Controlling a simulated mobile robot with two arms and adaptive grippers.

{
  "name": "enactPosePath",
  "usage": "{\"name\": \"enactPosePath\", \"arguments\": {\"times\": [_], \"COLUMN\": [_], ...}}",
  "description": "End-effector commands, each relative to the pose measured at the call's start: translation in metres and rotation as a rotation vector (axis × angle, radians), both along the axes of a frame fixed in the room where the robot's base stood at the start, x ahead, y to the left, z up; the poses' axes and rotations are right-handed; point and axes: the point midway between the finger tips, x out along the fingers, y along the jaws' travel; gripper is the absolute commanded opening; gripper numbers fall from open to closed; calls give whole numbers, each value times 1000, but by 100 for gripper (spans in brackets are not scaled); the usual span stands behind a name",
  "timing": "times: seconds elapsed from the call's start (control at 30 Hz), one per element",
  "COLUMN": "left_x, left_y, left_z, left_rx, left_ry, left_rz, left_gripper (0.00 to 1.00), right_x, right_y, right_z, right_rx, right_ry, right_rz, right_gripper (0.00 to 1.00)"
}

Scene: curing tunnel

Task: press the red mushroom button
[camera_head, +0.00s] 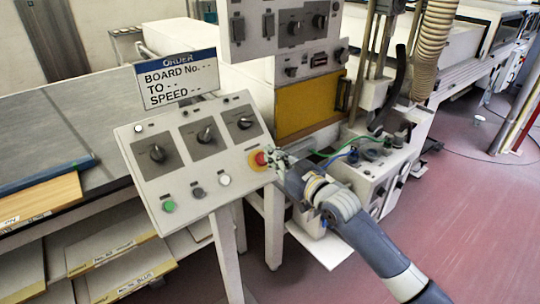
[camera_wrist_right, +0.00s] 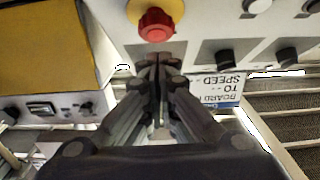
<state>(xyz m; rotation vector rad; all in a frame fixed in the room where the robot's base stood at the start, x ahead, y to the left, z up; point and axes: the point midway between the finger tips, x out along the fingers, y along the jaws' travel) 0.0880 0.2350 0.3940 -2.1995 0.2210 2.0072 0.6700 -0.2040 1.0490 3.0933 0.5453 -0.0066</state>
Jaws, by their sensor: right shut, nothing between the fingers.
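The red mushroom button (camera_head: 259,158) sits on a yellow disc at the right edge of the sloped white control panel (camera_head: 160,190). In the right wrist view the red button (camera_wrist_right: 156,24) is at the top centre, just beyond the fingertips. My right gripper (camera_head: 273,159) is shut and empty, with its tips close beside the button on the right. In the wrist view the gripper (camera_wrist_right: 158,62) points at the panel just under the button. I cannot tell whether the tips touch it. My left gripper is not in view.
The panel also holds three black rotary knobs (camera_head: 157,153), a green button (camera_head: 169,206), a grey one and white ones. An order sign (camera_head: 177,80) stands behind it. A machine with a yellow door (camera_head: 308,105) and thin cables is close behind my right arm.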

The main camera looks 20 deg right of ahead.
Motion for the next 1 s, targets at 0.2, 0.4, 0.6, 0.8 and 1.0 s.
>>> {"name": "enactPosePath", "arguments": {"times": [0.2,0.4,0.6,0.8,1.0], "left_x": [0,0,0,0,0], "left_y": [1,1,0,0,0], "left_z": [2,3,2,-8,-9], "left_rx": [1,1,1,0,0], "left_ry": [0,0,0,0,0], "left_rz": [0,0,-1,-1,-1], "left_gripper": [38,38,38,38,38], "right_x": [12,14,14,23,27], "right_y": [5,5,5,8,10], "right_z": [-11,-14,-14,-26,-29], "right_rx": [1,0,0,2,-1], "right_ry": [-4,-3,-4,-5,0], "right_rz": [1,0,0,0,-1], "right_gripper": [0,0,0,0,0]}}
